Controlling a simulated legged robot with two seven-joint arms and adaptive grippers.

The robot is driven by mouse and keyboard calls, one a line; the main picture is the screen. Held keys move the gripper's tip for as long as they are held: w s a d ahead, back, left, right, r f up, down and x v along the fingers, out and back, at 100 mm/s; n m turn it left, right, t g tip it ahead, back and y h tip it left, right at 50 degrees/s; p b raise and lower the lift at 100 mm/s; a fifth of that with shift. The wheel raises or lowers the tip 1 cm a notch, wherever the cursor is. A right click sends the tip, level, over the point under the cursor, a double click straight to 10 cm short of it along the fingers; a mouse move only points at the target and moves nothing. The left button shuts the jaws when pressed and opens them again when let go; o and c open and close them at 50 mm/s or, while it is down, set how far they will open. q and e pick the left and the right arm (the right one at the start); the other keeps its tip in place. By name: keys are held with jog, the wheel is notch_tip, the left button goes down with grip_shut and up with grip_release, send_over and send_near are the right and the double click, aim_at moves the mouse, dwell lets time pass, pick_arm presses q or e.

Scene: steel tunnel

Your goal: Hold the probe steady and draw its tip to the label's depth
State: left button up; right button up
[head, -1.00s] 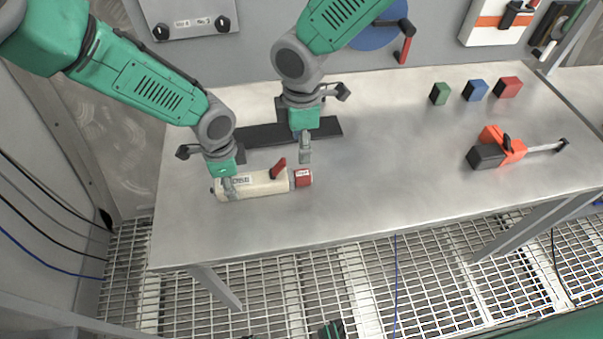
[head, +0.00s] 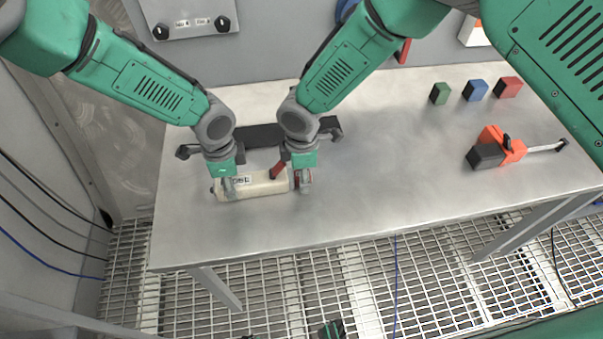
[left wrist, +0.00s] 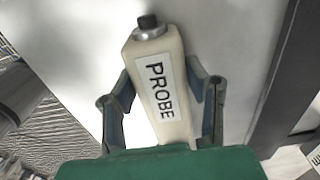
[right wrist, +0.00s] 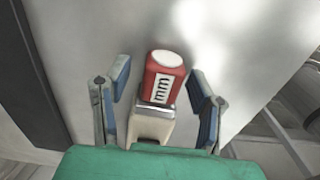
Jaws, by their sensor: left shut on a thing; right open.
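The cream probe (head: 262,188) lies on the steel table, lengthwise left to right. In the left wrist view its body (left wrist: 155,60) carries a label reading PROBE and ends in a dark knob. My left gripper (head: 229,188) is shut on the probe's left part; it also shows in the left wrist view (left wrist: 163,95). The probe's red end (right wrist: 164,80) has a white face and a label too small to read surely. My right gripper (right wrist: 157,85) is open, its fingers on both sides of the red end, with gaps visible.
A dark strip (head: 262,136) lies behind the probe, partly hidden by my right arm. Green (head: 440,93), blue (head: 475,90) and red (head: 508,87) blocks stand at the back right. An orange and black tool (head: 497,150) lies at the right. The table's middle is clear.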

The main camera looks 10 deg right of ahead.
aim_at(326, 179)
grip_shut()
jog(key=shift+d, duration=3.15)
grip_release()
jog(key=shift+a, duration=0.1)
jog(key=shift+r, duration=0.1)
notch_tip(326, 179, up, 12)
